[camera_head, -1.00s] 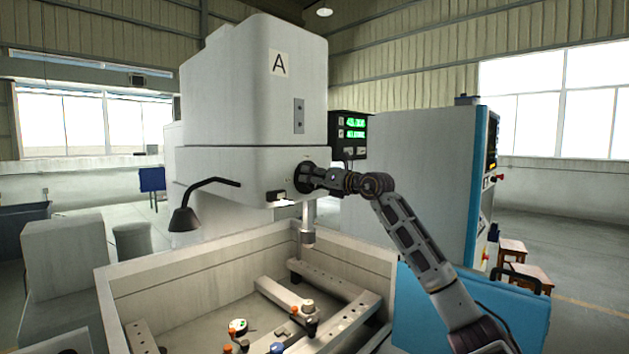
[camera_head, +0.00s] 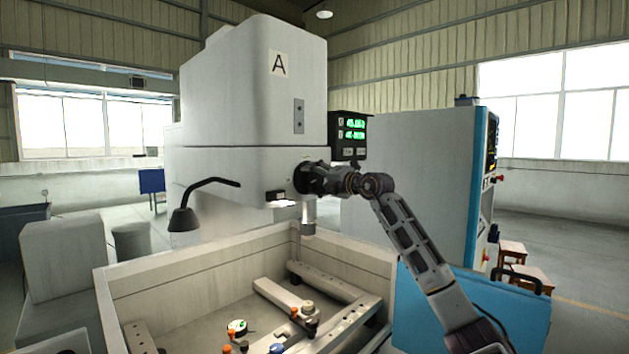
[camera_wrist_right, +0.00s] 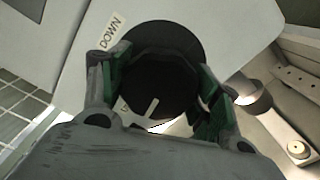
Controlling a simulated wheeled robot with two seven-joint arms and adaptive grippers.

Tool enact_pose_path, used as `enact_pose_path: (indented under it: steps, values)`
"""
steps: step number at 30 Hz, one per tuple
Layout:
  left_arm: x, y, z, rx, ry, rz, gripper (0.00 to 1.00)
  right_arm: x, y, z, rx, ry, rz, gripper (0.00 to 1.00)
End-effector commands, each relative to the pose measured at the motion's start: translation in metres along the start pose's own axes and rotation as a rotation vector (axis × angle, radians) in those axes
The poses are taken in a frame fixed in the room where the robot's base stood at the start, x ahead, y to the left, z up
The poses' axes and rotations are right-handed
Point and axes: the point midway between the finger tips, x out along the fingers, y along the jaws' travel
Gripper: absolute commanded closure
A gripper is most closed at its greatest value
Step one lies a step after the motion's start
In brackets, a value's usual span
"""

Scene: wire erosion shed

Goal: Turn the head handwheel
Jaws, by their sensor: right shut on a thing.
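The head handwheel (camera_wrist_right: 158,85) is a round black wheel on the front of the pale machine head (camera_head: 250,100) marked "A". In the right wrist view a pale line shows on its face, and a "DOWN" label (camera_wrist_right: 110,32) sits beside it. My right gripper (camera_wrist_right: 155,92) is shut on the handwheel, with a green-padded finger at each side of it. In the head view my right gripper (camera_head: 318,178) reaches the wheel from the right and hides most of it. My left gripper is not in view.
A green digital readout (camera_head: 349,137) stands just right of the head. A black lamp (camera_head: 185,218) hangs at the left. Below is an open work tank (camera_head: 190,270) with rails and small parts. A blue panel (camera_head: 500,310) lies under my right arm.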

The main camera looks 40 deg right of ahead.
Motion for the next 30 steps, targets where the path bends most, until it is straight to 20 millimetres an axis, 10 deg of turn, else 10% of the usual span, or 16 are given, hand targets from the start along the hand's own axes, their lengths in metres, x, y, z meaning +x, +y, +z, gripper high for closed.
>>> enact_pose_path:
  steps: [29,30]
  values:
    - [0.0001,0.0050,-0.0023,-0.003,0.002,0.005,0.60,0.0000,-0.0010,0.0001,0.256,0.000,-0.001,0.61]
    - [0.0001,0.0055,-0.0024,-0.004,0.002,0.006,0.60,0.0000,-0.0010,0.0001,0.256,0.000,0.000,0.32]
